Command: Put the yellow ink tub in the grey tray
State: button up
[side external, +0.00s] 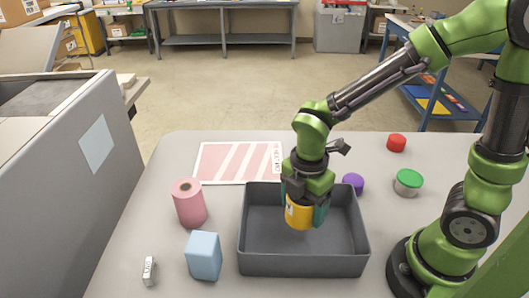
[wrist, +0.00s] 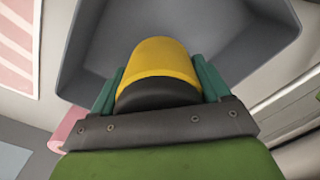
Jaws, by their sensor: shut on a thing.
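The yellow ink tub (side external: 298,214) is held between the fingers of my gripper (side external: 305,207). In the wrist view the yellow tub (wrist: 160,62), with a dark end towards me, sits between the two green fingers of my gripper (wrist: 160,88). The grey tray (side external: 302,265) stands on the table, and the tub is over its inside, near the back right of the middle. I cannot tell whether the tub touches the tray floor. The tray (wrist: 85,50) also shows around the tub in the wrist view and holds nothing else that I can see.
A pink roll (side external: 189,203) and a light blue block (side external: 204,256) stand left of the tray. A small metal piece (side external: 149,271) lies front left. A purple tub (side external: 353,183), green-lidded tin (side external: 408,182) and red tub (side external: 396,143) stand right.

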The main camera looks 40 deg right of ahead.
notch_tip(320, 180, down, 7)
jog(key=shift+f, duration=0.15)
jog(key=shift+f, duration=0.1)
dwell(0.3)
jog(key=o, duration=1.1)
